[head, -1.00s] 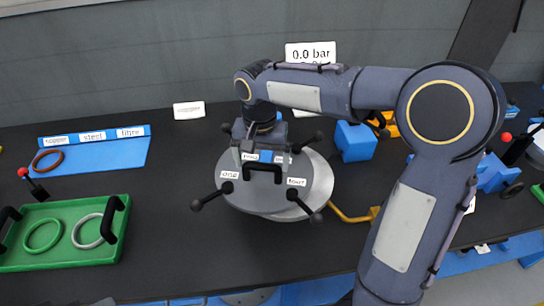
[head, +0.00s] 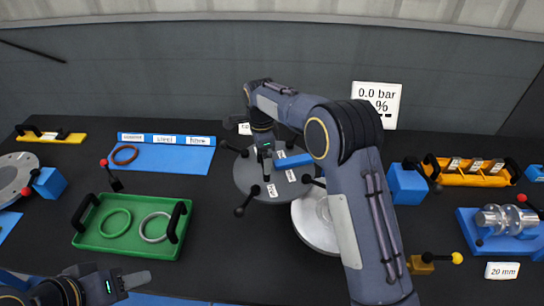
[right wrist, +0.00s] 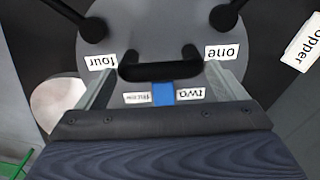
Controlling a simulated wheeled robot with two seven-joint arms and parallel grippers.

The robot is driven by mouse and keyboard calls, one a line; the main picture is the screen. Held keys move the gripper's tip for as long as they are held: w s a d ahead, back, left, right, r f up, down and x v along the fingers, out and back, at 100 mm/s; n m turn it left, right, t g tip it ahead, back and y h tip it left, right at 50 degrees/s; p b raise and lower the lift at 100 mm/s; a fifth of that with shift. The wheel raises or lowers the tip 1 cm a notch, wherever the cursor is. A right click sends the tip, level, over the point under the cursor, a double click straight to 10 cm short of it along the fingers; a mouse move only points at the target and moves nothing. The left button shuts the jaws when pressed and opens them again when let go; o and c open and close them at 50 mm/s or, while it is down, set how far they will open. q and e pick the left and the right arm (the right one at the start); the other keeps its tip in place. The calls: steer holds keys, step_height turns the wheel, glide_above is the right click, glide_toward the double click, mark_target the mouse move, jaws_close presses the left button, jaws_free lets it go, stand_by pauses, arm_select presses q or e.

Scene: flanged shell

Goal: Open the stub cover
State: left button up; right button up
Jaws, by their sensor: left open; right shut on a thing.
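The stub cover (head: 256,190) is a grey round plate with several black ball-ended clamp arms, number labels and a black bar handle. My right gripper (head: 264,157) is shut on this handle; the right wrist view shows the handle (right wrist: 160,68) between its fingers. The cover sits left of the pale round stub flange (head: 314,222), overlapping its upper left in the head view. Much of the flange is exposed, and my right arm hides its right part. I cannot tell how high the cover is held. My left gripper (head: 128,284) is open and empty at the lower left.
A green tray (head: 134,247) with a green and a grey ring stands left. Behind it is a blue gasket mat (head: 190,158) with a brown ring. A gauge sign (head: 376,104) reads 0.0 bar. Blue blocks and an orange rack (head: 470,178) stand right. Black table is free between tray and cover.

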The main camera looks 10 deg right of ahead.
steer(key=w+m+p, duration=0.2)
steer(key=w+p, duration=0.1)
steer(key=w, duration=0.2)
steer(key=shift+r, duration=0.15)
steer(key=shift+w+d+m+p, duration=0.2)
steer(key=shift+w+m+p, duration=0.35)
steer(key=shift+w, duration=0.4)
steer(key=o, duration=1.1)
steer(key=shift+r, duration=0.15)
step_height(320, 180, up, 7)
steer(key=b, duration=0.1)
steer(key=shift+r, duration=0.15)
steer(key=shift+d, duration=0.1)
